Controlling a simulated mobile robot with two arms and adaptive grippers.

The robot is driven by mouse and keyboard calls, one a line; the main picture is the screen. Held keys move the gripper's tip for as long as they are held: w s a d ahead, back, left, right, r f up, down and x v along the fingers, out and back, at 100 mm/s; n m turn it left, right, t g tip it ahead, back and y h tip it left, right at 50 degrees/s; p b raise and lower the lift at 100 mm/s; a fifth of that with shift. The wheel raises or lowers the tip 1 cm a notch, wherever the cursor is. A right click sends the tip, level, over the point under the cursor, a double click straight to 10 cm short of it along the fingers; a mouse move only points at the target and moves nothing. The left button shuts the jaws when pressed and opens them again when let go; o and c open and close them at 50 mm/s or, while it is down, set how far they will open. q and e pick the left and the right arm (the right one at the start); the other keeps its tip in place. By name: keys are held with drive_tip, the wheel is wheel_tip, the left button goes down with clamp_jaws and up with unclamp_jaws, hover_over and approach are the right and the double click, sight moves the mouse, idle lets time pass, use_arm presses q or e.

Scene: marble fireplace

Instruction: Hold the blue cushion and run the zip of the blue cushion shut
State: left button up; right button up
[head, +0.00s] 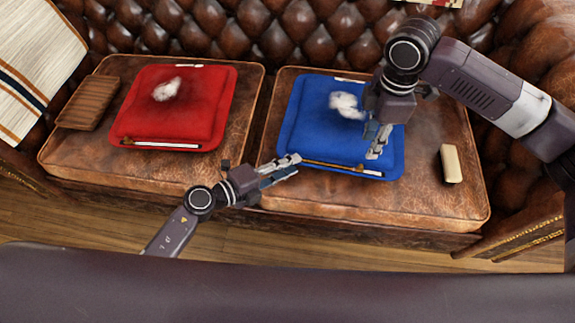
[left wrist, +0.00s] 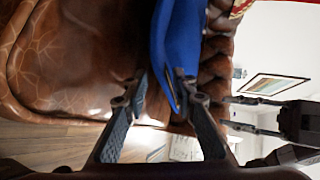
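The blue cushion (head: 300,118) lies flat on the right seat of the leather sofa, with a tuft of white stuffing (head: 345,103) on top. Its zip (head: 335,167) runs along the front edge, brass-coloured toward the left and pale toward the right. My left gripper (head: 294,166) is at the cushion's front left corner. In the left wrist view its fingers (left wrist: 168,92) stand apart, with the blue edge (left wrist: 180,45) between or just beyond them. My right gripper (head: 378,145) is over the cushion's front right part; its finger gap and any contact are unclear.
A red cushion (head: 205,105) with white stuffing and a zip lies on the left seat, beside a slatted wooden board (head: 90,103). A cream block (head: 451,164) lies right of the blue cushion. A striped cloth (head: 35,60) hangs at far left.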

use_arm(q)
clamp_jaws()
use_arm(e)
drive_tip(key=shift+c, duration=0.3)
drive_tip(key=c, duration=0.5)
drive_tip(key=shift+a, duration=0.15)
clamp_jaws()
drive_tip(key=m+h, duration=0.2)
drive_tip(key=h, duration=0.1)
approach(354, 170)
drive_tip(key=w+a+r, duration=0.1)
drive_tip(key=a+r, duration=0.3)
drive_tip(key=a, duration=0.1)
drive_tip(key=shift+m, duration=0.3)
drive_tip(key=x, duration=1)
drive_tip(key=shift+s+d+r, duration=0.1)
drive_tip(key=shift+d, duration=0.55)
drive_tip(key=shift+s+d+r, duration=0.1)
drive_tip(key=shift+d, duration=0.5)
drive_tip(key=shift+s+d, duration=0.15)
drive_tip(key=shift+d, duration=0.5)
